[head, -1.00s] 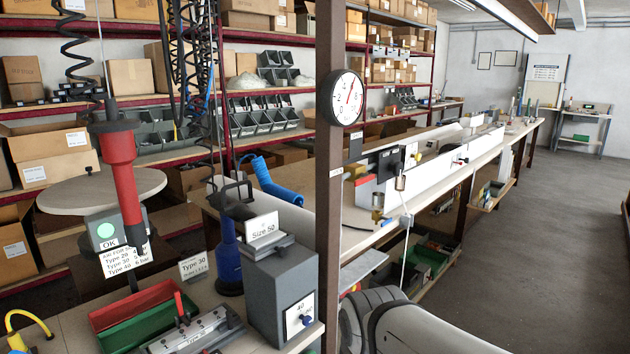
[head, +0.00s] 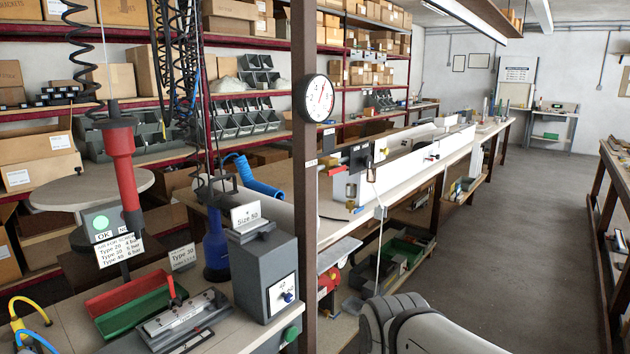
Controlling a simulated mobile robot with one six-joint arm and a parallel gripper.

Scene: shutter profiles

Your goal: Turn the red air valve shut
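A small red part (head: 331,171) shows just right of the brown post, beside a yellow block on the far bench. It looks like a valve handle, but it is too small to tell how it is turned. A larger rounded red object (head: 328,281) sits lower down, partly behind the post; I cannot tell what it is. My grey arm links show at the bottom centre right. My gripper is outside the picture.
The brown post (head: 306,200) with a round gauge (head: 319,98) stands between the near bench and the long bench (head: 400,185). A grey box (head: 265,275) stands on the near bench. The grey floor (head: 520,240) is clear between the long bench and a right-hand bench (head: 612,180).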

